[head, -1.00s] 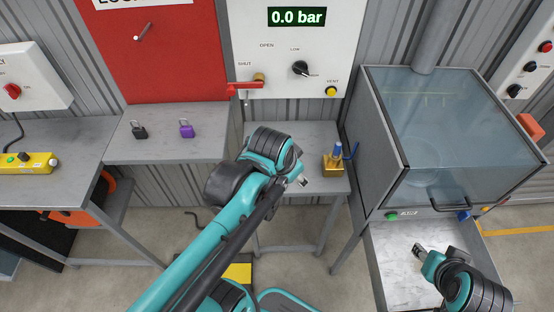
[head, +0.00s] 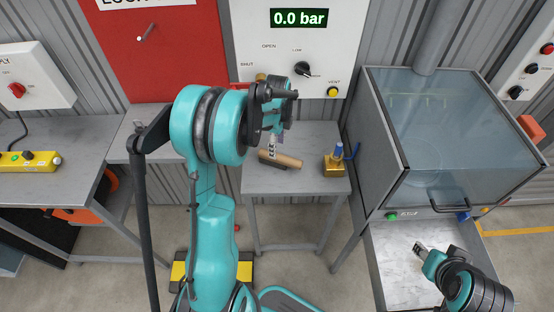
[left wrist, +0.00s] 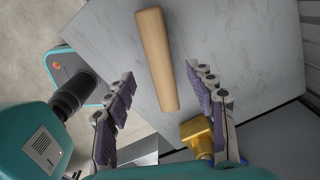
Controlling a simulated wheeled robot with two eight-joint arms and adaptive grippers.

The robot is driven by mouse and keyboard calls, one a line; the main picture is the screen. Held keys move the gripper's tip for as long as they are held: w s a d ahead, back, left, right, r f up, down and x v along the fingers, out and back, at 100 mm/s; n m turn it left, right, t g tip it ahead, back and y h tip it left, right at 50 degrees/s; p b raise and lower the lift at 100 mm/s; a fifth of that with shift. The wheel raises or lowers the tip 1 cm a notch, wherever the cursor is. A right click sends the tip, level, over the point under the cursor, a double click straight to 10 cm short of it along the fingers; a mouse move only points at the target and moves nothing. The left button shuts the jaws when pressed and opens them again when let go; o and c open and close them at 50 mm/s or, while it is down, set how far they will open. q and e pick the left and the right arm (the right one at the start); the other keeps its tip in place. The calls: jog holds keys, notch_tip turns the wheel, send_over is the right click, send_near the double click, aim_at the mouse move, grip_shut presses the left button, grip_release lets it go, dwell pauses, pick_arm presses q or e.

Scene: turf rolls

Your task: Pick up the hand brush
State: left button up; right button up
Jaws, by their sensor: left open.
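The hand brush (head: 284,159) lies on the small grey table below the gauge panel. It has a pale wooden handle and a dark underside; my left gripper covers part of it. In the left wrist view its wooden handle (left wrist: 157,58) runs lengthwise between the two fingers. My left gripper (head: 272,146) is open above the brush, with nothing held; its spread fingers also show in the left wrist view (left wrist: 159,78). My right gripper (head: 419,249) is over the metal work surface at the lower right, too small to tell its opening.
A brass block with a blue top (head: 334,164) stands right of the brush; it shows near the right finger in the left wrist view (left wrist: 196,136). The glass-fronted cabinet (head: 440,130) stands to the right. The small table's front (head: 295,185) is clear.

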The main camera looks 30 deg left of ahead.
aim_at(280, 161)
pick_arm(q)
notch_tip(280, 161, down, 8)
jog(key=b, duration=0.3)
jog(key=shift+r, duration=0.3)
jog(key=shift+c, duration=0.3)
grip_shut()
